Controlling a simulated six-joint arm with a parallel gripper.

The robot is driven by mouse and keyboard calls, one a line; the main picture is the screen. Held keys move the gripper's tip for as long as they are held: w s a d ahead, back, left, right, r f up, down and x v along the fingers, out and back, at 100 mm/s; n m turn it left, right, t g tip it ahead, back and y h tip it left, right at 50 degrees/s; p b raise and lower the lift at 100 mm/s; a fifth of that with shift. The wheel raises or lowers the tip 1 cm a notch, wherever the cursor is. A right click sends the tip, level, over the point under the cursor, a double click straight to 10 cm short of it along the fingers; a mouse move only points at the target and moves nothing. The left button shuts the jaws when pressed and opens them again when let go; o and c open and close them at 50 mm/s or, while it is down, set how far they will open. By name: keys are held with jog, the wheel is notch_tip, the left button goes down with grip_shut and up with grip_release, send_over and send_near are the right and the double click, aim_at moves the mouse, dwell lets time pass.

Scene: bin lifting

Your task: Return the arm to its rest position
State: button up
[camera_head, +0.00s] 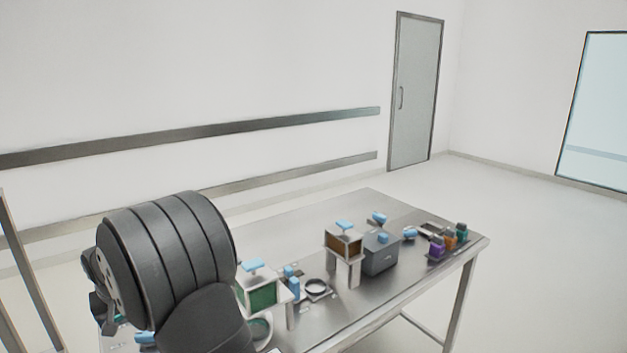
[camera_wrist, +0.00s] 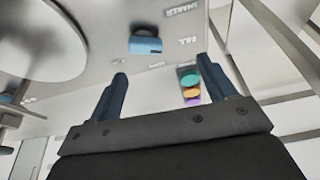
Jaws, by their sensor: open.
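My gripper (camera_wrist: 165,82) shows in the wrist view with its two dark fingers spread apart and nothing between them. The steel table lies beyond the fingertips. In the head view my dark arm (camera_head: 165,262) fills the lower left over the near end of the table (camera_head: 378,308). My gripper cannot be made out there, and the arm hides part of the table.
On the table stand a green-fronted bin (camera_head: 263,297), a brown-fronted bin (camera_head: 343,246), a grey box (camera_head: 379,258) and purple, orange and teal bottles (camera_head: 437,249). The wrist view shows a blue-topped object (camera_wrist: 146,44) and a large grey disc (camera_wrist: 38,38). Floor right of the table is clear.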

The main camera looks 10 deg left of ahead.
jog(key=shift+w+a+f+n+g+y, duration=0.1)
jog(key=shift+w+f+n+g+y, duration=0.1)
jog(key=shift+w+f+n, duration=0.55)
jog(key=shift+w+a+f+n+g+y, duration=0.1)
jog(key=shift+w+f+n+g+y, duration=0.15)
jog(key=shift+f+n, duration=0.85)
jog(key=shift+w+a+f+n+g+y, duration=0.15)
jog(key=shift+w+f+n, duration=0.45)
jog(key=shift+f, duration=0.7)
jog(key=shift+d, duration=0.1)
